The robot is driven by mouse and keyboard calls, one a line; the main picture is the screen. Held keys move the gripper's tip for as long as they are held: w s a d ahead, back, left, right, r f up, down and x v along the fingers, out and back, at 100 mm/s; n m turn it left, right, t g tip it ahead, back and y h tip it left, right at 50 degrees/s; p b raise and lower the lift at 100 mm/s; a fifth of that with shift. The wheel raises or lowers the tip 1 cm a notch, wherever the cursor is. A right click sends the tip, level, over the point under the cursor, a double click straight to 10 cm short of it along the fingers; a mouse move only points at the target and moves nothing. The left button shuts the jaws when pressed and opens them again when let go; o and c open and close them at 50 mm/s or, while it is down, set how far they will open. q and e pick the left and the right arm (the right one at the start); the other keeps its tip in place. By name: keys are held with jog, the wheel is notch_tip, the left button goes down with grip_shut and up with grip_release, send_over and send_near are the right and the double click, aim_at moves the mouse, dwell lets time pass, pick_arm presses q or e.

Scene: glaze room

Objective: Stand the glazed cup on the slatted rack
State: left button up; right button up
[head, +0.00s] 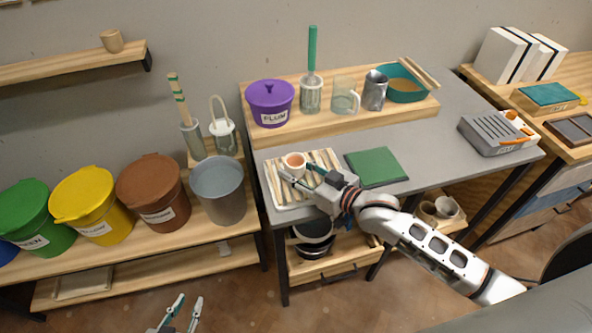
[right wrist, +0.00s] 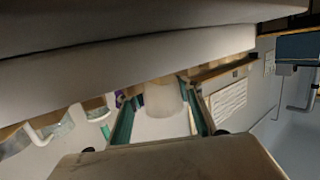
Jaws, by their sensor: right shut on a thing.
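The glazed cup (head: 294,160), pale outside and orange-brown inside, is upright over the back-left part of the slatted rack (head: 326,158), a white tray with wooden slats at the left of the grey table. My right gripper (head: 299,173) reaches in from the right and is shut on the cup. In the right wrist view the pale cup (right wrist: 163,98) sits between the two teal-lined fingers. I cannot tell whether its base touches the slats. My right gripper and wrist hide the rack's front right. My left gripper (head: 190,299) is open and empty, low over the floor.
A green mat (head: 377,167) lies right of the rack. Behind, a raised shelf holds a purple lidded pot (head: 270,102), a glass jar (head: 311,96), a jug (head: 345,98) and a metal can (head: 375,92). A grey bucket (head: 219,190) stands left of the table.

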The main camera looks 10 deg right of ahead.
dwell(0.3)
jog(key=o, duration=1.2)
jog(key=shift+o, duration=0.2)
jog(key=shift+r, duration=0.1)
jog(key=v, duration=1.2)
jog(key=shift+s, duration=0.1)
